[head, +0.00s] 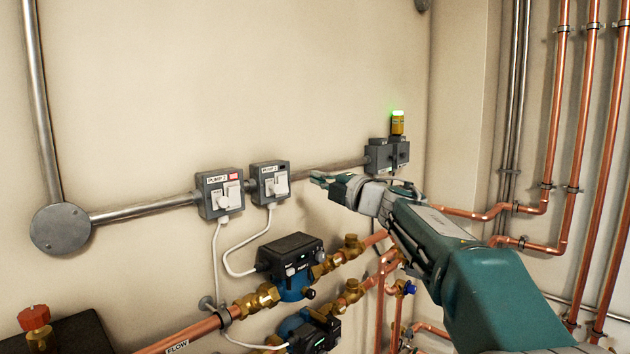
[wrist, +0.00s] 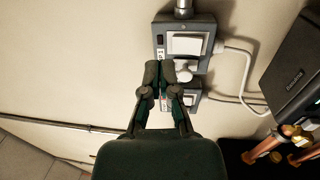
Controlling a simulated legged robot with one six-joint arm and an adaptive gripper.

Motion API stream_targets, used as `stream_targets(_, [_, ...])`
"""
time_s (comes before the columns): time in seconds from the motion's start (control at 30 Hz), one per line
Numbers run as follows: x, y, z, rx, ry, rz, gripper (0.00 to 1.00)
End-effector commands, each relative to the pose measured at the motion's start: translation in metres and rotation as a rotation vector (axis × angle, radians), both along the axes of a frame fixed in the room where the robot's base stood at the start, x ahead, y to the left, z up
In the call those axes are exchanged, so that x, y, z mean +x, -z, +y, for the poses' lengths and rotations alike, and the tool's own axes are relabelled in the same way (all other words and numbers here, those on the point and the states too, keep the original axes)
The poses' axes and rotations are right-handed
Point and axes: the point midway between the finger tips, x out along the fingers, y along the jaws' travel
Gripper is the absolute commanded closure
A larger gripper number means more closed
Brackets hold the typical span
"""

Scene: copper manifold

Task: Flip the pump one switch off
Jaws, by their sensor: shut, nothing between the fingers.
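Two grey switch boxes with white rocker switches sit side by side on the wall conduit in the head view. The left box (head: 220,193) has a pump label and a red tag; the right box (head: 270,183) also has a pump label. The label numbers are too small to read surely. My gripper (head: 318,180) is shut and empty, right of the right box, apart from it in the picture. In the wrist view, my gripper's fingertips (wrist: 160,70) overlap the edge of the nearer switch box (wrist: 183,43). The fingers partly hide the other box (wrist: 192,92). Contact cannot be told.
A grey box with a green-lit yellow beacon (head: 397,123) is on the wall behind my arm. Below are a black-and-blue pump (head: 290,262), brass valves and copper pipes (head: 180,335). White cables (head: 235,265) hang from the boxes. The wall above is clear.

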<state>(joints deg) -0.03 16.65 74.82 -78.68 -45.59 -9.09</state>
Motion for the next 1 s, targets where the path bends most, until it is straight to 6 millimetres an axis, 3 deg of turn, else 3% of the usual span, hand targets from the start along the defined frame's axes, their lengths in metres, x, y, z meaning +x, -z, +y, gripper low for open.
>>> stream_targets(0.17, [-0.016, -0.002, -0.006, -0.007, -0.002, 0.001, 1.0])
stream_targets(0.53, [-0.055, -0.009, -0.063, 0.006, 0.0, 0.001, 1.0])
stream_targets(1.0, [-0.061, -0.009, -0.058, 0.003, 0.001, 0.003, 1.0])
